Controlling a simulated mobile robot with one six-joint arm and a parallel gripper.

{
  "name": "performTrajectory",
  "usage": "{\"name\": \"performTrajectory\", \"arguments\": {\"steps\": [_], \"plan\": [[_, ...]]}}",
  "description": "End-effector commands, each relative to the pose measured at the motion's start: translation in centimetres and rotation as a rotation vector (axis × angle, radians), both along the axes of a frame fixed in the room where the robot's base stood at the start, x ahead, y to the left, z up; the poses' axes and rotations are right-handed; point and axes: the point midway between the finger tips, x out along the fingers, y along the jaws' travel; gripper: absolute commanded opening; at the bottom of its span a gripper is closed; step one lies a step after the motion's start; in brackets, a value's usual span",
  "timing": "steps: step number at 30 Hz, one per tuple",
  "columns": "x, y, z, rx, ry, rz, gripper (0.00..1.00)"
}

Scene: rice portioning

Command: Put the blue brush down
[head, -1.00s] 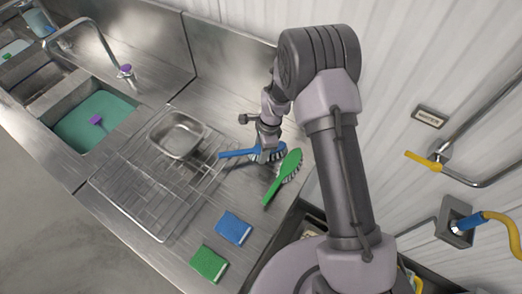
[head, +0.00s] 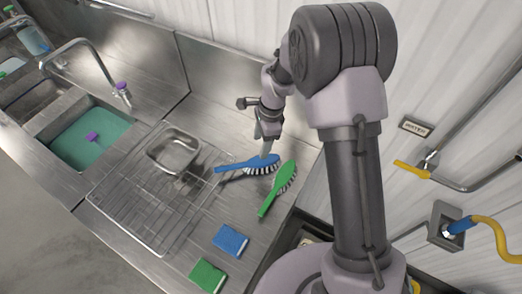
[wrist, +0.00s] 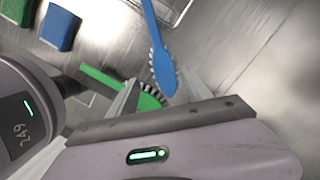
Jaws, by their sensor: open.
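The blue brush (head: 246,165) lies on the steel counter, bristles down, its handle pointing left toward the wire rack. My gripper (head: 265,148) is just above the brush head, its jaws apart. In the wrist view the blue brush (wrist: 162,62) runs down between the two fingers of my gripper (wrist: 160,96), with space on both sides of its head. The green brush (head: 278,190) lies on the counter close to the right of the blue brush. It also shows in the wrist view (wrist: 103,77), partly hidden behind a finger.
A wire rack (head: 133,218) with a metal pan (head: 173,150) stands to the left. A blue sponge (head: 230,241) and a green sponge (head: 208,275) lie nearer. A sink with green water (head: 92,140) is farther left. The wall rises behind the counter.

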Motion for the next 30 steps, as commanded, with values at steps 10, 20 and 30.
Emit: {"name": "performTrajectory", "arguments": {"steps": [10,20,30], "plan": [[-9.3,-4.2,21.6,-0.031,-0.365,0.451,0.59],[-23.4,-6.8,27.2,-0.216,-0.657,0.885,0.59],[-24.2,-6.8,27.0,-0.234,-0.673,0.919,0.59]]}}
